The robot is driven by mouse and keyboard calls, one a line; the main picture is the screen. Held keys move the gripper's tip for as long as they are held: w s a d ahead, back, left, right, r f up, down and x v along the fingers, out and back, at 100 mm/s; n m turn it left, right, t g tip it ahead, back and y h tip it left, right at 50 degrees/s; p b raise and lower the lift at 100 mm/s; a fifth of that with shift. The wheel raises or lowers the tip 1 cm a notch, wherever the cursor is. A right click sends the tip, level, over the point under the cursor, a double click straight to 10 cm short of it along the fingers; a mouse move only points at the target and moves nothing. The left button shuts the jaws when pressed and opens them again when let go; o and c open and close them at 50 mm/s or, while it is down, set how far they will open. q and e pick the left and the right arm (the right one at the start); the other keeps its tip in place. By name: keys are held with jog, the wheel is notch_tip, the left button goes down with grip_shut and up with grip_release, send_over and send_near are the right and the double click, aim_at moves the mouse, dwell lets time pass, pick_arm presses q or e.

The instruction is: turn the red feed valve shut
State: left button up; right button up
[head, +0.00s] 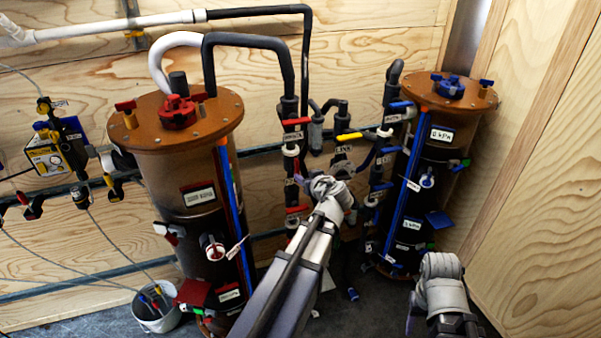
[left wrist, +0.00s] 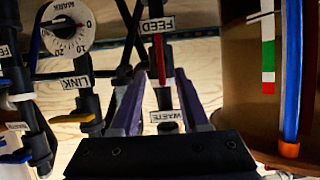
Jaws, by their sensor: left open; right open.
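The feed valve's red handle (left wrist: 160,60) shows in the left wrist view beside a FEED label (left wrist: 160,24). It lies in line with its pipe. My left gripper (left wrist: 160,78) is open, with one purple finger on each side of this handle and a visible gap to each. The wrist picture is upside down. In the head view my left gripper (head: 332,178) is in front of the pipes between the two tanks, and its wrist hides part of them. My right gripper (head: 440,268) is low at the right, open and apart from the pipes.
A WASTE label (left wrist: 168,116) and another red handle (left wrist: 168,127) are close to the feed valve. A yellow LINK handle (left wrist: 73,118) and a dial (left wrist: 68,27) are beside it. A large brown-topped tank (head: 150,120) stands left, a smaller tank (head: 450,95) right.

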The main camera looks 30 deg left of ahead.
aim_at(298, 169)
pick_arm(q)
jog(key=b+x, duration=0.1)
jog(key=x, duration=0.1)
jog(key=b+x, duration=0.1)
jog(key=x, duration=0.2)
jog(key=b+x, duration=0.1)
jog(key=x, duration=0.2)
jog(key=shift+w+a+r, duration=0.2)
jog(key=shift+w+r, duration=0.05)
jog(key=shift+r, duration=0.1)
jog(key=shift+t, duration=0.3)
grip_shut()
